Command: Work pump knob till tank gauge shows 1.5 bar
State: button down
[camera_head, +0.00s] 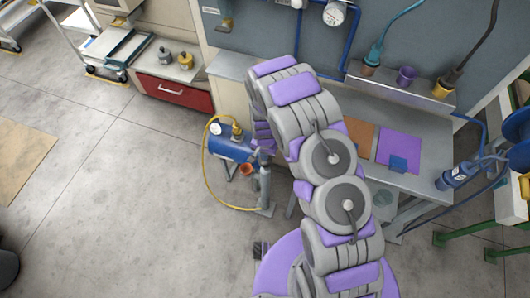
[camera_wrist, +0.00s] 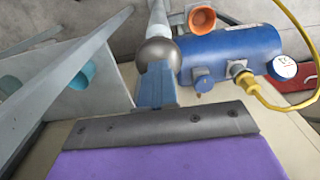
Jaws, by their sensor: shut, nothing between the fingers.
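The blue tank (camera_head: 232,144) lies on its side on a stand on the floor, with a white round gauge (camera_head: 216,129) at its left end. The gauge also shows in the wrist view (camera_wrist: 284,67), but its reading is too small to tell. A grey upright pump (camera_head: 265,186) stands beside the tank. In the wrist view its round metal knob (camera_wrist: 159,53) tops a pale rod. My gripper (camera_wrist: 157,72) is shut and empty, its blue fingertips right at the knob; I cannot tell whether they touch. In the head view my arm hides the knob.
A yellow hose (camera_head: 207,178) loops from the tank over the floor to the pump. An orange cup-like part (camera_head: 246,168) sits by the tank. The workbench (camera_head: 423,186) stands to the right, a red drawer (camera_head: 176,94) behind.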

jog(key=shift+s+d+f, duration=0.1)
jog(key=shift+s+f, duration=0.2)
jog(key=shift+s, duration=0.05)
notch_tip(320, 180, up, 14)
jog(key=p, duration=0.3)
jog(key=shift+w+r, duration=0.25)
jog(key=shift+w, duration=0.15)
jog(key=shift+a, duration=0.3)
jog(key=shift+d, duration=0.2)
dwell(1.3)
